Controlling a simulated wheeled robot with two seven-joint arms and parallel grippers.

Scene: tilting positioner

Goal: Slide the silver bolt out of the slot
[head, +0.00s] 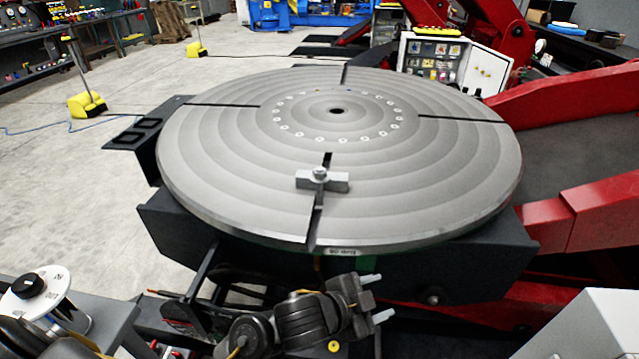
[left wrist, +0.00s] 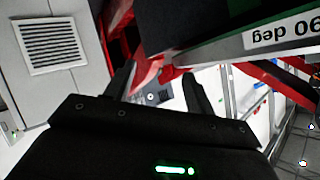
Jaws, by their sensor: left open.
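The silver bolt (head: 320,174) sits upright through a flat silver clamp bar (head: 336,183) in the near radial slot (head: 315,222) of the round grey table (head: 230,195). My left gripper (head: 378,298) is open and empty, below and in front of the table's near rim, apart from the bolt. In the left wrist view its two dark fingers (left wrist: 160,85) are spread with nothing between them. The bolt does not show in that view. My right gripper does not show clearly in either view.
The table stands on a dark base (head: 440,262) with a "90 deg" label (left wrist: 282,32) on its rim. Red beams (head: 570,205) and a white control box (head: 440,60) stand at the right. Yellow-based posts (head: 87,103) stand on the floor at the left.

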